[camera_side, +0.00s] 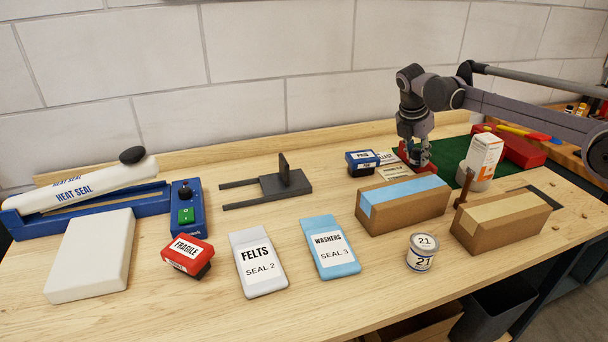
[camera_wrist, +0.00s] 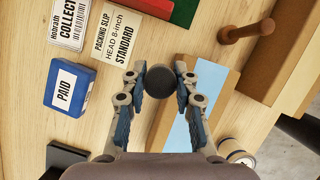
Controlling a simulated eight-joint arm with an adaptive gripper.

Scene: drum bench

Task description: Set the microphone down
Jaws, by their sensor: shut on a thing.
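My gripper (camera_side: 415,150) is at the back right of the bench in the side view, behind the blue-taped cardboard box (camera_side: 403,203). In the wrist view my gripper (camera_wrist: 160,88) has its two blue-padded fingers shut on a dark round-headed thing (camera_wrist: 159,80). Only its ball-like top shows clearly; the part below is hidden. I cannot tell from its look that it is the microphone, nor whether it touches the bench. No other microphone is plain to see.
A blue PAID block (camera_wrist: 69,86) and a packing slip (camera_wrist: 119,37) lie left of my fingers. A wooden peg (camera_wrist: 245,30) stands to the right. The side view shows a carton (camera_side: 483,158), a can (camera_side: 422,251) and a FRAGILE stamp (camera_side: 188,257). The front middle has bare wood.

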